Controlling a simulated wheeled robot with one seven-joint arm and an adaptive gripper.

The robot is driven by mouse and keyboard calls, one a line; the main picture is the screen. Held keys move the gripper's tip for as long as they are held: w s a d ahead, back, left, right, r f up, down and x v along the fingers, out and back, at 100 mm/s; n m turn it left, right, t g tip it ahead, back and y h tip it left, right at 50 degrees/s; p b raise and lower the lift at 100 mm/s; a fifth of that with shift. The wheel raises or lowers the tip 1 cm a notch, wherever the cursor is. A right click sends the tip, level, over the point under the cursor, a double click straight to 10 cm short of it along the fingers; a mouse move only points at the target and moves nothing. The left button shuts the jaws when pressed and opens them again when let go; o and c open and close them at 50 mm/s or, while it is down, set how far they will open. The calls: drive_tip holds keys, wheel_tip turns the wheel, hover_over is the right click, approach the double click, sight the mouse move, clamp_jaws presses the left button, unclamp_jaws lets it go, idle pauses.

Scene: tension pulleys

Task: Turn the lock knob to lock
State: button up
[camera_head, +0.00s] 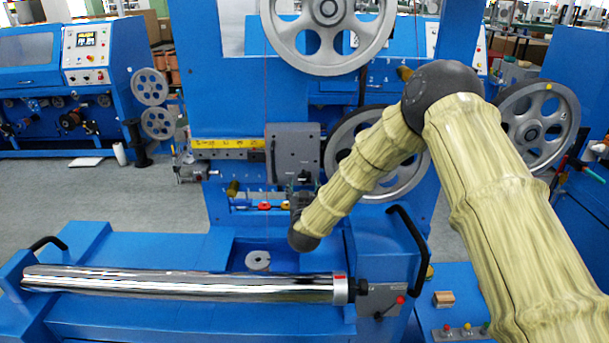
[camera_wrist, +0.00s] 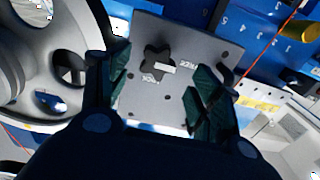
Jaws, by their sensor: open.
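The lock knob (camera_wrist: 155,59) is a dark, lobed knob on a grey plate (camera_wrist: 148,30) in the wrist view. A white pointer on it points right, towards one upside-down label that seems to read FREE (camera_wrist: 187,65). Another label, apparently LOCK (camera_wrist: 150,79), sits just below the knob. My gripper (camera_wrist: 160,88) is open, with one dark green finger pad on each side of the knob and visible gaps between. In the head view the grey plate (camera_head: 292,150) is on the machine, and my gripper (camera_head: 303,190) is at its lower edge. The knob cannot be made out there.
A large grey pulley (camera_head: 330,30) is above the plate and another (camera_head: 362,150) is behind my arm. A shiny metal roller (camera_head: 180,284) lies across the blue base below. A black handle (camera_head: 410,240) rises at the right. Grey floor is open at the left.

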sight(305, 179)
drive_tip(key=w, duration=0.2)
drive_tip(key=w+p, duration=0.1)
drive_tip(key=w, duration=0.1)
drive_tip(key=shift+w+d+r, duration=0.1)
drive_tip(key=shift+w+r, duration=0.1)
drive_tip(key=shift+w, duration=0.05)
drive_tip(key=shift+w+f+p, duration=0.15)
drive_tip(key=shift+w+p, duration=0.2)
drive_tip(key=shift+w, duration=0.2)
drive_tip(key=shift+c, duration=0.5)
drive_tip(key=c, duration=1)
